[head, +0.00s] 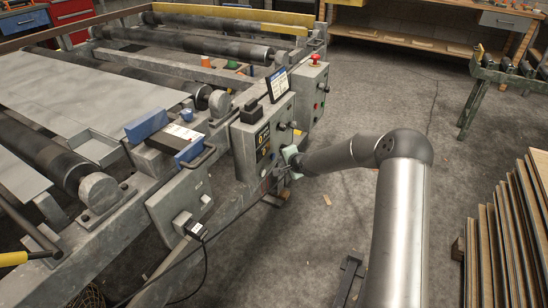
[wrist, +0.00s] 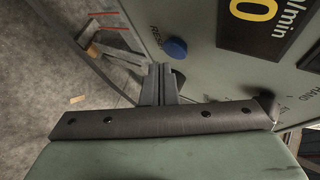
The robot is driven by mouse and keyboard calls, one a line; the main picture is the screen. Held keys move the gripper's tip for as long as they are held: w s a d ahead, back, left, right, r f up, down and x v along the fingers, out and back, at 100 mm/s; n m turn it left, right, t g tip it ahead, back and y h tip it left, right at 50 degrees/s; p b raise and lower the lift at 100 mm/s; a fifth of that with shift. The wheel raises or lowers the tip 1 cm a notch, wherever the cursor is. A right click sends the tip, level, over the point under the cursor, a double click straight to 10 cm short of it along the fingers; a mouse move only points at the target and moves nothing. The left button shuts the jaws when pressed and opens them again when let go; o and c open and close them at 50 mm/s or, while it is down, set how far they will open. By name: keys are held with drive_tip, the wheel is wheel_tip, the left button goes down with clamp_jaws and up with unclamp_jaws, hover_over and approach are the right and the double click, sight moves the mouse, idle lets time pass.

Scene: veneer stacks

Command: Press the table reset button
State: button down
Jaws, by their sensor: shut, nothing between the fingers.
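A blue round button (wrist: 175,48) sits on the face of a grey control box (wrist: 205,70), with small lettering beside it that I cannot read for sure. My gripper (wrist: 160,72) is shut and empty, its fingertips just below and left of the button in the wrist view. I cannot tell whether they touch the panel. In the head view my gripper (head: 286,168) is at the lower right of the control box (head: 247,150) with the yellow-and-black display (head: 263,138).
A second box (head: 308,92) with a red mushroom button (head: 315,58) stands behind. A plain grey box (head: 180,206) is nearer, by the roller table (head: 60,95). Veneer stacks (head: 515,230) stand at the right. The floor (head: 385,90) between is mostly clear.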

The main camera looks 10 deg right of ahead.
drive_tip(key=shift+s+d+p, duration=0.4)
drive_tip(key=shift+s+d, duration=0.3)
drive_tip(key=shift+d, duration=0.35)
drive_tip(key=shift+s+d+p, duration=0.35)
drive_tip(key=shift+s+d, duration=0.35)
drive_tip(key=shift+d, duration=0.35)
drive_tip(key=s+a+r+n+g+h+p, duration=0.1)
drive_tip(key=s+r+n+g+h+p, duration=0.2)
drive_tip(key=s+r+p, duration=0.65)
drive_tip(key=s+a+r+n+g+h+p, duration=0.1)
drive_tip(key=s+r+n+g+p, duration=0.35)
drive_tip(key=s+r, duration=0.95)
drive_tip(key=s+r+n+g+p, duration=0.1)
drive_tip(key=s+r+p, duration=0.1)
drive_tip(key=s+r, duration=0.3)
drive_tip(key=s+r+n+g+p, duration=0.1)
drive_tip(key=s+r, duration=0.4)
drive_tip(key=s, duration=0.6)
drive_tip(key=s+r+n+g+p, duration=0.1)
drive_tip(key=s+r+n+p, duration=0.2)
drive_tip(key=s, duration=0.6)
wheel_tip(320, 180, up, 2)
drive_tip(key=shift+a+r+p, duration=0.2)
drive_tip(key=shift+r+p, duration=0.05)
drive_tip(key=shift+p, duration=0.45)
